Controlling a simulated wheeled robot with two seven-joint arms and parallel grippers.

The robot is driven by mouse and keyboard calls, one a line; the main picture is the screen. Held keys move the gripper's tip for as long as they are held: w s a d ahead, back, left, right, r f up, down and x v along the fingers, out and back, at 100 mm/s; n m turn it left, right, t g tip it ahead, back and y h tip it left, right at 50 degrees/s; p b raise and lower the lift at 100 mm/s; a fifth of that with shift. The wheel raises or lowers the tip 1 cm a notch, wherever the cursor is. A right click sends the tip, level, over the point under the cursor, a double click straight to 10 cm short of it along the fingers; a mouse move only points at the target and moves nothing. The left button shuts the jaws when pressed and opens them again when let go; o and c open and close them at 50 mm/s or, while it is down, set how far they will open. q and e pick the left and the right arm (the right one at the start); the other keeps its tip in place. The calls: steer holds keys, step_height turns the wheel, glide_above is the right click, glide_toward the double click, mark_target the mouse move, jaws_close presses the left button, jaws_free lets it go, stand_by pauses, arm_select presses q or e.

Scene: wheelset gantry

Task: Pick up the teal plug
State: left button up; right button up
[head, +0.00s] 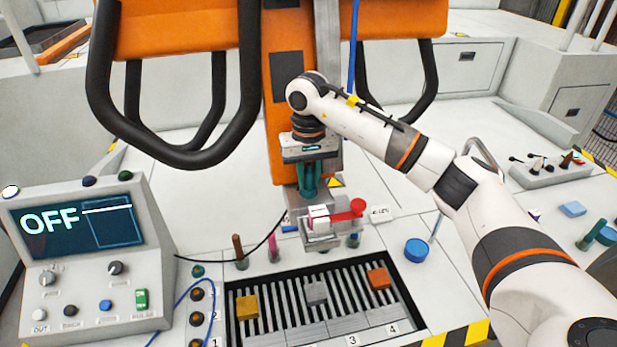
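A teal plug (353,240) stands low at the back edge of the slotted tray, at the right end of a row of coloured pegs. It is partly hidden by a grey fixture (322,236) with a red lever. My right gripper (308,192) points down above and to the left of this plug, behind the fixture, and is apart from it. Its narrow teal fingers look close together; I cannot tell whether anything is between them. My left gripper is not in view.
A brown peg (240,252) and a magenta peg (272,246) stand left of the fixture. The slotted tray (352,327) holds several coloured blocks. A control box (95,255) reading OFF is at left. A blue round cap (417,250) lies right. An orange column (283,110) rises behind.

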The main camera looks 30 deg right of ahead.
jaws_close()
steer(key=shift+r, duration=0.55)
step_height(320, 180, up, 8)
steer(key=shift+f+b, duration=0.15)
steer(key=shift+b, duration=0.9)
steer(key=shift+r, duration=0.65)
